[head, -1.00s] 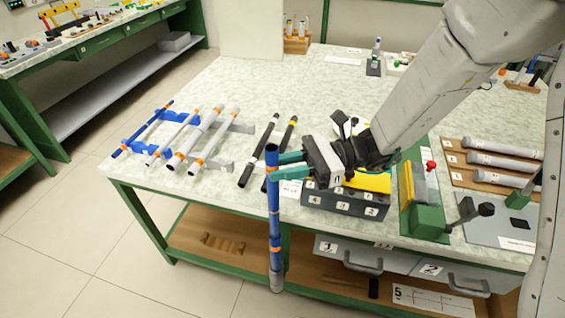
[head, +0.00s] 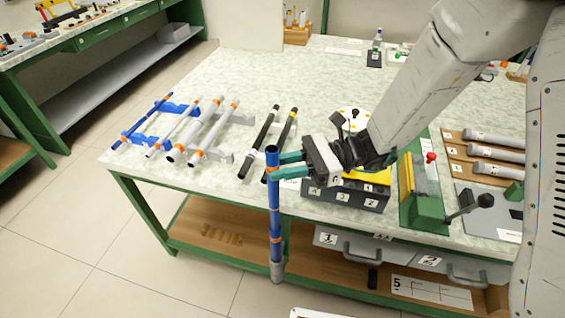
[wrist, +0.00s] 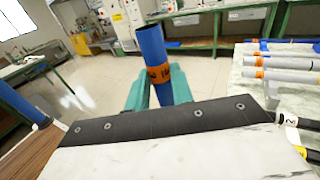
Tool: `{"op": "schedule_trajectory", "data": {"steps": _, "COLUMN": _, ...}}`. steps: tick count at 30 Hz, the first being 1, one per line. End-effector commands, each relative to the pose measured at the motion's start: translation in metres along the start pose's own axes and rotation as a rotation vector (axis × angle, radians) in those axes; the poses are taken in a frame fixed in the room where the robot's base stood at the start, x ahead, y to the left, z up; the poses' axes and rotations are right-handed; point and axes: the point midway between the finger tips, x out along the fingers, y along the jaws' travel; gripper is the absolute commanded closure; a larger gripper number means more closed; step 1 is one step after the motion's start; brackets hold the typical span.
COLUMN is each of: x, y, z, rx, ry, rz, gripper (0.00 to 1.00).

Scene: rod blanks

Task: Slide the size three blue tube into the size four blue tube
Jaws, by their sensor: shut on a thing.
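My gripper (head: 283,168) is shut on a blue tube (head: 275,212), held upright just off the table's front edge. The tube has an open top, orange bands and a grey lower end. In the wrist view the same blue tube (wrist: 151,48) stands between the fingers (wrist: 160,90), its hollow mouth showing; the marking on its orange band is too blurred to read. A thinner blue tube (head: 146,122) with orange bands lies at the left of the rack. I cannot read the sizes, nor tell whether the held piece is one tube or nested ones.
The rack (head: 222,157) also holds several grey tubes (head: 190,132). Black rods (head: 259,142) lie left of a dark numbered block (head: 345,197). A green fixture (head: 425,205) stands to its right. Drawers and a wooden shelf (head: 215,235) are below.

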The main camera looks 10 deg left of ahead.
Motion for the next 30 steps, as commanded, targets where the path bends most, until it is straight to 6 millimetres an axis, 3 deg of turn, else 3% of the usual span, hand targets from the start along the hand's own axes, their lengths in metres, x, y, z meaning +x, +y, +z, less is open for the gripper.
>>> {"op": "schedule_trajectory", "data": {"steps": 30, "x": 0.000, "y": 0.000, "z": -0.026, "rx": 0.000, "ry": 0.000, "rz": 0.000, "gripper": 0.90}}
